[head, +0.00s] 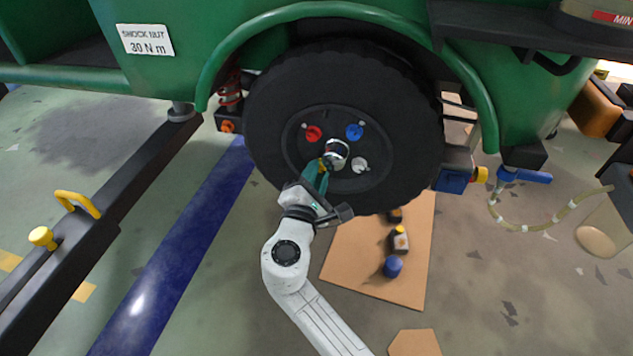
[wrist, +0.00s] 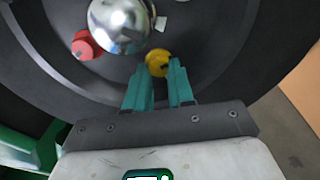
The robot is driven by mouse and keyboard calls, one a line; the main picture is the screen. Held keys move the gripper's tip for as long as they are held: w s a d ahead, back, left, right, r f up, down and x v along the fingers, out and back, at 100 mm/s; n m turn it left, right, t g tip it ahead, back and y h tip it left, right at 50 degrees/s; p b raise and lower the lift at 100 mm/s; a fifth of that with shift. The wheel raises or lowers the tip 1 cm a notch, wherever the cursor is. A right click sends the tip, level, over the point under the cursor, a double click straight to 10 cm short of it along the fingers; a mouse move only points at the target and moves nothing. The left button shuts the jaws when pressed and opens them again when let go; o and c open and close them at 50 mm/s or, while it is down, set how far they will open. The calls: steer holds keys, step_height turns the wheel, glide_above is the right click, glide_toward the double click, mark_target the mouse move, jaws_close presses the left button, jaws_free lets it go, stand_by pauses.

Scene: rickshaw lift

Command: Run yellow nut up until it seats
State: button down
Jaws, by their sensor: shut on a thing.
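The yellow nut (wrist: 158,63) sits at the lower part of the wheel hub, between the tips of my gripper (wrist: 159,74). In the head view the yellow nut (head: 323,165) is a small patch at the fingertips of my gripper (head: 322,168), left of the chrome hub cap (head: 336,151). The teal fingers are shut on the nut. The stud under the yellow nut is hidden, and I cannot tell whether the nut touches the wheel face.
The black tyre (head: 275,100) surrounds the hub, under the green fender (head: 240,50). A cardboard sheet (head: 350,260) with bottles lies on the floor below. A dark rail (head: 100,230) with yellow handles runs at left. A hose (head: 535,233) lies at right.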

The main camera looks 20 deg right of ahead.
steer(key=shift+a+m+b, duration=0.1)
steer(key=shift+m+b, duration=3.4)
steer(key=shift+m, duration=1.5)
steer(key=shift+r, duration=0.1)
steer(key=c, duration=1.2)
jaws_free()
steer(key=shift+c, duration=0.2)
steer(key=shift+r, duration=0.1)
steer(key=p+v, duration=0.3)
steer(key=v, duration=0.8)
